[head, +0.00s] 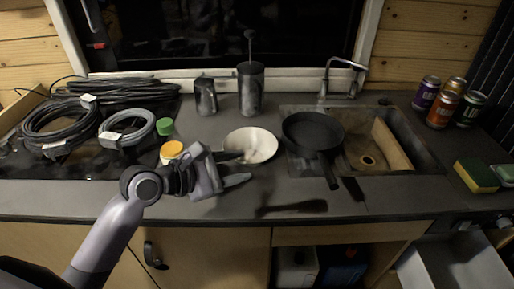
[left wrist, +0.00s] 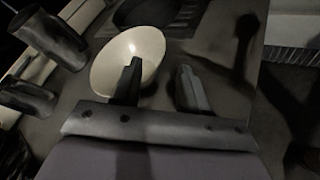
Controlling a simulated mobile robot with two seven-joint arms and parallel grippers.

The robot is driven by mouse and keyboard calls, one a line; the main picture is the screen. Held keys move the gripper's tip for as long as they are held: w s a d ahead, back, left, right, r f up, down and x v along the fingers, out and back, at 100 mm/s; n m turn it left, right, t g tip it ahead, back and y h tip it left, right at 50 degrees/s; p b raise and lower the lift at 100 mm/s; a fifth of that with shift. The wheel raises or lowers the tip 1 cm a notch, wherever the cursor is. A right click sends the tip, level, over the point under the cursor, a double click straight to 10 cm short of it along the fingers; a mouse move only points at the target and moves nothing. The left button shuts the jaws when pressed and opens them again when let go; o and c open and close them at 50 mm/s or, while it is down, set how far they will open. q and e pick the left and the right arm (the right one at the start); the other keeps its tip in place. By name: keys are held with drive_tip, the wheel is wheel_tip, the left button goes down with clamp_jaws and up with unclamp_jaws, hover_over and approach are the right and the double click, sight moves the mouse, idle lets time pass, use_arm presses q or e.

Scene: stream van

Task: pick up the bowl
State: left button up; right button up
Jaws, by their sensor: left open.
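A white bowl (head: 259,142) stands on the dark counter, left of the frying pan. My left gripper (head: 243,167) is open and empty, just left of and in front of the bowl, with its fingers pointing right. In the left wrist view the bowl (left wrist: 112,62) lies ahead, and one finger of my left gripper (left wrist: 160,85) overlaps its near rim in the picture. I cannot tell whether that finger touches the bowl. My right gripper is not in view.
A black frying pan (head: 314,131) sits right of the bowl, over the sink edge (head: 425,158). A metal mug (head: 205,96) and a French press (head: 251,90) stand behind. Jars with yellow (head: 172,150) and green (head: 165,127) lids are close to my left wrist. Coiled cables (head: 62,125) lie left.

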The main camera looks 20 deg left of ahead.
sight(260, 161)
use_arm(q)
drive_tip(key=shift+r+x, duration=0.15)
drive_tip(key=shift+x, duration=1.55)
drive_tip(key=shift+r+x, duration=0.1)
drive_tip(key=shift+x, duration=1.65)
drive_tip(key=shift+w, duration=0.1)
clamp_jaws()
